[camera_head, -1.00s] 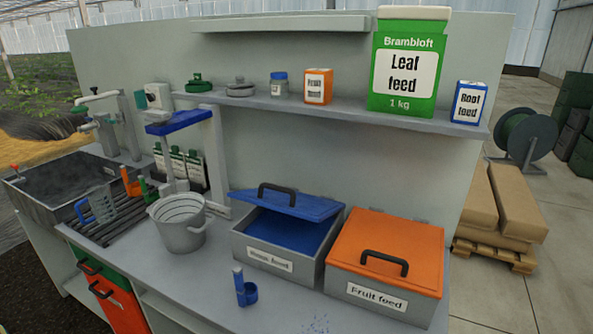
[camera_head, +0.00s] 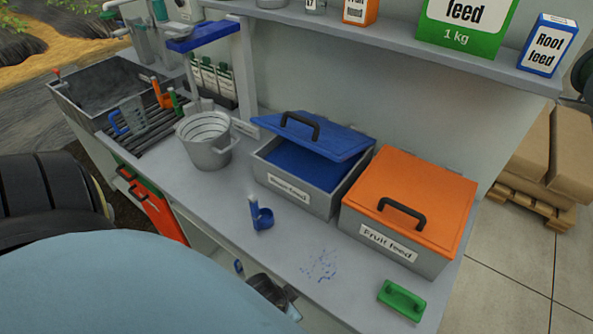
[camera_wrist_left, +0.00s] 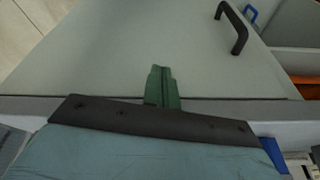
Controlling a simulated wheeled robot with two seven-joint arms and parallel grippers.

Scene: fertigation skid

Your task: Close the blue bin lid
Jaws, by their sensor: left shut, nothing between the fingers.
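The blue lid (camera_head: 335,137) sits tilted on the grey metal bin (camera_head: 292,196), its front edge raised, with a black handle on top. Blue feed (camera_head: 298,165) shows through the gap. The label on the bin's front is too blurred to read surely. My left gripper (camera_wrist_left: 161,75) shows in the left wrist view as green fingers, closed together and empty, in front of a grey panel with a black handle. In the head view its fingers cannot be made out; my pale blue arm fills the lower left. My right gripper is not in view.
An orange-lidded bin (camera_head: 412,200), closed, stands right of the blue one. A metal bucket (camera_head: 206,142) stands left. A shelf (camera_head: 400,45) runs above the bins.

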